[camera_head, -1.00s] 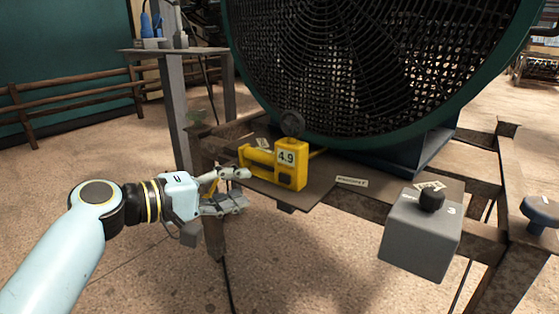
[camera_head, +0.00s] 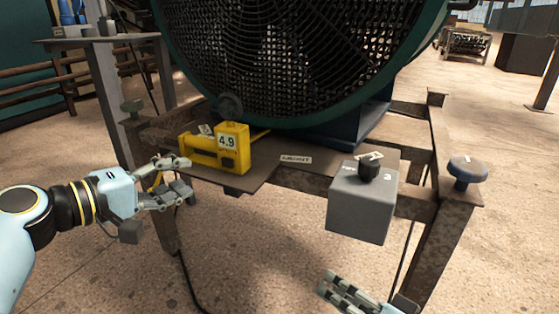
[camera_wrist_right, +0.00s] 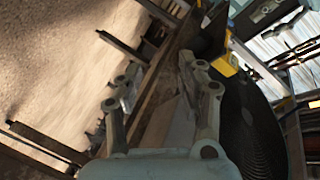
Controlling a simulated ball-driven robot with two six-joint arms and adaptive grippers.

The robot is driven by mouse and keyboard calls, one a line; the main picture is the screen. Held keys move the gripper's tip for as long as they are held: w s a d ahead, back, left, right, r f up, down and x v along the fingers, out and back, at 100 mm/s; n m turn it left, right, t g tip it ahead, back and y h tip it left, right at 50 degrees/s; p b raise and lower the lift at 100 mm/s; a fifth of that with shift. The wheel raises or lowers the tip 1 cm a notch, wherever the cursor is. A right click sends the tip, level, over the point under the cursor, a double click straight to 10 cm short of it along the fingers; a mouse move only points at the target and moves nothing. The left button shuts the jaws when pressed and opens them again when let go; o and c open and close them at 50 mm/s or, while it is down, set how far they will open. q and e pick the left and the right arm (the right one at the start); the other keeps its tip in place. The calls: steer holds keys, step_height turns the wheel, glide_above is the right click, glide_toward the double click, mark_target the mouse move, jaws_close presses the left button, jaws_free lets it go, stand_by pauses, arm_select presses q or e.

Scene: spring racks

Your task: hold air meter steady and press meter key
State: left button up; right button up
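The yellow air meter (camera_head: 203,148) stands on the brown shelf of the fan frame in the head view. Its display reads 4.9, with a small dark key (camera_head: 228,163) below it. A bar-like handle extends left from its body. My left gripper (camera_head: 186,176) is open just left of the handle, with its fingers pointing at it; I cannot tell whether they touch it. My right gripper (camera_head: 323,281) is at the bottom, below and in front of the grey box. In the right wrist view its fingers (camera_wrist_right: 158,70) are apart and empty. A yellow patch (camera_wrist_right: 224,66) there may be the meter.
A large round fan (camera_head: 285,55) stands behind the meter. A grey box with a black knob (camera_head: 361,205) hangs at the frame's front, right of the meter. A blue-grey round knob (camera_head: 468,170) sits on the right post. Open floor lies in front.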

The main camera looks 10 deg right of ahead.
steer(key=w+a+r+n+t+y, duration=0.1)
steer(key=w+a+r+n+y, duration=0.2)
steer(key=r, duration=0.4)
steer(key=w+a+r+t+y, duration=0.1)
steer(key=w+a+r+t, duration=0.15)
steer(key=w+r, duration=0.4)
steer(key=w+a+r+n+t+y, duration=0.1)
steer(key=w+a+r+n+y, duration=0.15)
steer(key=r, duration=0.65)
steer(key=w+d+r+m+t+h, duration=0.2)
steer(key=w+r+m+t+h, duration=0.15)
steer(key=w+r, duration=0.55)
steer(key=w+d+r+m+t+h, duration=0.2)
steer(key=w+d+r+m+h, duration=0.15)
steer(key=w+r, duration=0.55)
steer(key=n+g+y, duration=0.7)
steer(key=n+g, duration=0.6)
steer(key=n, duration=0.5)
glide_toward(217, 99)
steer(key=shift+m, duration=0.25)
steer(key=x, duration=0.9)
steer(key=shift+w+f, duration=0.1)
steer(key=shift+w, duration=0.3)
steer(key=shift+c, duration=0.4)
jaws_close()
